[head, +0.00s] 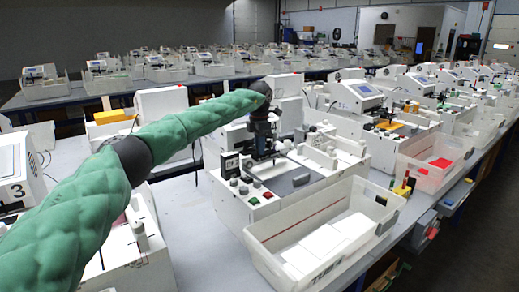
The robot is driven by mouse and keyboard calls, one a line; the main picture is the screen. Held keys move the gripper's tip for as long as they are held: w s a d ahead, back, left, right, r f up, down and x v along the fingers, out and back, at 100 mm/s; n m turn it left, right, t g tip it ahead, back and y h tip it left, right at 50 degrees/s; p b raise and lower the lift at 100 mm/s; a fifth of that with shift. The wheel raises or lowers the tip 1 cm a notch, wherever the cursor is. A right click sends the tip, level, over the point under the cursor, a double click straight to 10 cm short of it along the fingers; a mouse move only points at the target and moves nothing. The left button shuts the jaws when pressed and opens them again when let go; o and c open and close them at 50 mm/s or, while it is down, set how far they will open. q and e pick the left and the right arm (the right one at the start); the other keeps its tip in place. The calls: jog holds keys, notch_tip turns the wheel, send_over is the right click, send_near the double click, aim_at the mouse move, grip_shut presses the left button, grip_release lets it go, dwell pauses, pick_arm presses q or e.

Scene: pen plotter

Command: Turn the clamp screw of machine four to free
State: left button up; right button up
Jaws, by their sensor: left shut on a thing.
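My left arm comes in from the left and reaches over a white plotter machine (232,206) in the middle. This machine stands to the right of the one marked 3; its own number is not readable. My left gripper (263,152) points down at the machine's pen carriage, behind the front panel of buttons. It is shut on a small part there, which appears to be the clamp screw. The screw is hidden by the dark fingers, so its turned position cannot be told. My right gripper is not in view.
A clear bin (275,243) with white sheets stands in front of the machine. Another bin (425,178) with red pieces stands to the right. The machine marked 3 (15,180) is at the left. More machines line the tables behind.

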pick_arm(q)
jog(key=shift+n, duration=0.9)
jog(key=n+b, duration=0.1)
jog(key=n, duration=0.1)
jog(key=shift+n, duration=0.3)
jog(key=n, duration=0.3)
jog(key=shift+r+b, duration=0.1)
jog(key=shift+b, duration=0.25)
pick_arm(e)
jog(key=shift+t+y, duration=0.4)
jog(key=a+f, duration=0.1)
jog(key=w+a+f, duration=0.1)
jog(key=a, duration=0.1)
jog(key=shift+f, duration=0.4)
pick_arm(q)
jog(key=shift+w+n, duration=0.1)
jog(key=shift+n, duration=0.3)
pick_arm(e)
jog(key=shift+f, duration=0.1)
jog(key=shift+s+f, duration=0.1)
pick_arm(q)
jog(key=o, duration=1)
